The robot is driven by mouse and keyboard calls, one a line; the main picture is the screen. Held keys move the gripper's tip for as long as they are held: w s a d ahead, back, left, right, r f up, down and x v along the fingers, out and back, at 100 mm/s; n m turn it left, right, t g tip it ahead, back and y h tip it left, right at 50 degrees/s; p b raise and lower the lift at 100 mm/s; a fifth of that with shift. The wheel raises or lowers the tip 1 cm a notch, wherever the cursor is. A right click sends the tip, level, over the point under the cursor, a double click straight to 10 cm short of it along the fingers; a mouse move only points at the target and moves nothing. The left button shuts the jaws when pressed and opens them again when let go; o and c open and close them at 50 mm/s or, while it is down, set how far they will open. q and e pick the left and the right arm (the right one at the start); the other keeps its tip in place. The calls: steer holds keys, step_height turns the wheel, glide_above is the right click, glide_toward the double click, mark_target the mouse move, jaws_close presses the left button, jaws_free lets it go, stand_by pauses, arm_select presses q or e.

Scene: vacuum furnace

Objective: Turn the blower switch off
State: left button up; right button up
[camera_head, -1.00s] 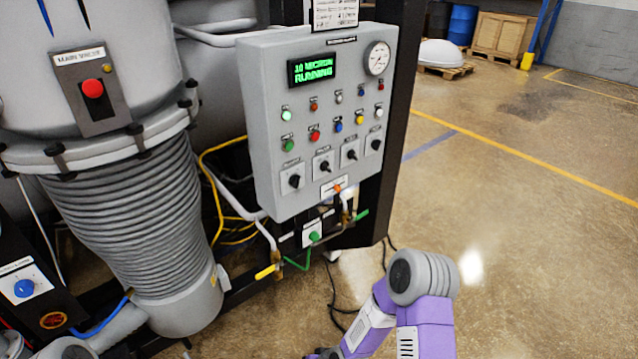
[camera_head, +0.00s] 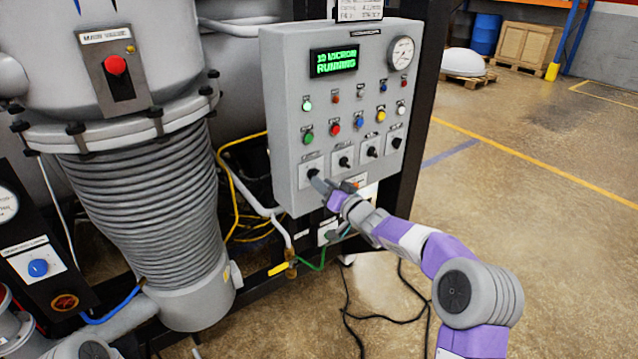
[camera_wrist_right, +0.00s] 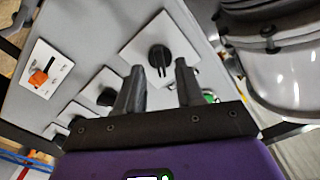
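The grey control panel (camera_head: 285,130) carries a row of black rotary switches on white plates. Their labels are too small to read, so I cannot tell which is the blower switch. The leftmost switch (camera_head: 312,172) is partly behind my right gripper (camera_head: 330,184), which is at the panel's lower left. In the right wrist view, my right gripper (camera_wrist_right: 160,72) is open and empty. This black switch knob (camera_wrist_right: 160,58) shows just beyond the gap between its two fingertips; contact cannot be told. My left gripper is not in view.
Other rotary switches (camera_head: 345,162) sit to the right, with coloured buttons (camera_head: 334,128) above. An orange switch (camera_wrist_right: 38,77) is close by. The ribbed column (camera_head: 150,220) and main valve box (camera_head: 115,70) stand left. Open floor (camera_head: 530,200) lies right.

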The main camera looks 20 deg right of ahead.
steer(key=shift+x, duration=1.4)
jaws_close()
